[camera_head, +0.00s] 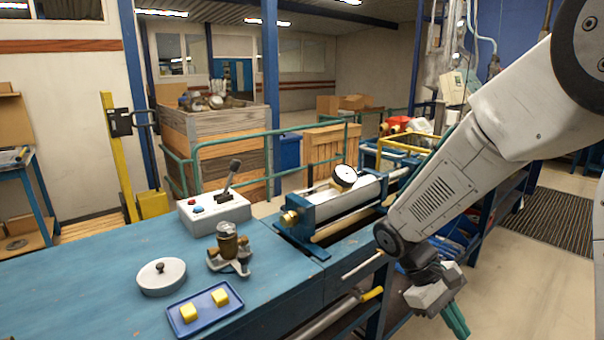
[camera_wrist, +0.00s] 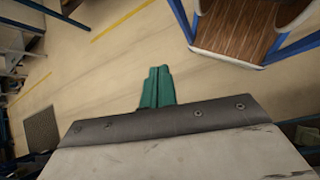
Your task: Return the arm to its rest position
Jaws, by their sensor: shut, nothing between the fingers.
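My gripper (camera_head: 457,322) hangs at the end of my arm at the lower right of the head view, to the right of the blue bench (camera_head: 90,262). Its green fingers point down and are shut with nothing between them. In the wrist view the closed green fingers (camera_wrist: 157,88) stand out over the bare floor (camera_wrist: 100,75). No object touches the gripper. My white arm reaches in from the upper right and bends down at a dark joint.
A shelf (camera_head: 395,308) lies just left of my gripper.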

